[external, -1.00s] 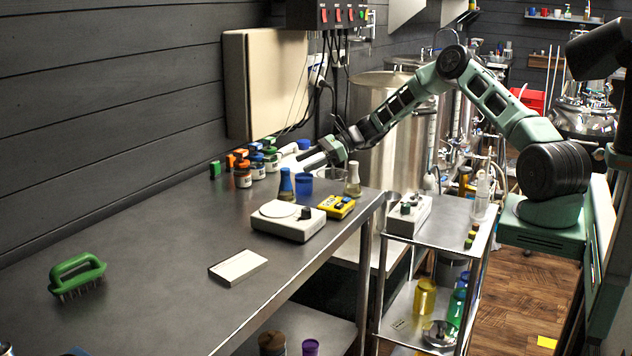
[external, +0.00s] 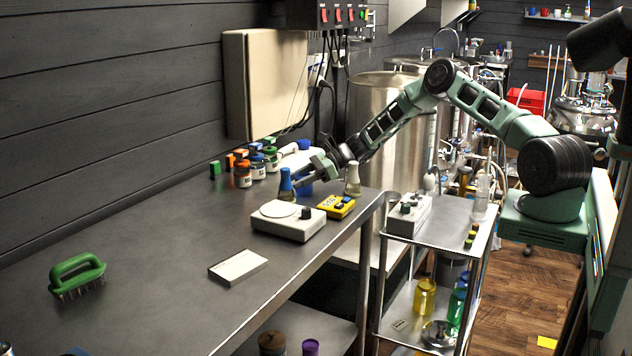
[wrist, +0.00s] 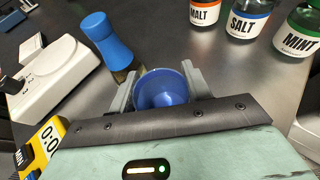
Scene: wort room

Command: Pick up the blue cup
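The blue cup (wrist: 165,90) stands on the steel counter, seen from above between my gripper's two grey fingers in the wrist view. My gripper (wrist: 160,82) is open around it, one finger on each side; the fingers look close to the wall, and I see no clear grip. In the external view my gripper (external: 303,178) is low over the counter and hides most of the cup (external: 305,189).
A blue-capped bottle (external: 286,184) stands right beside the left finger. A white scale (external: 288,222), a yellow meter (external: 337,206) and a flask (external: 352,180) are close by. Spice jars (external: 243,174) stand behind. The counter's left part is mostly clear.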

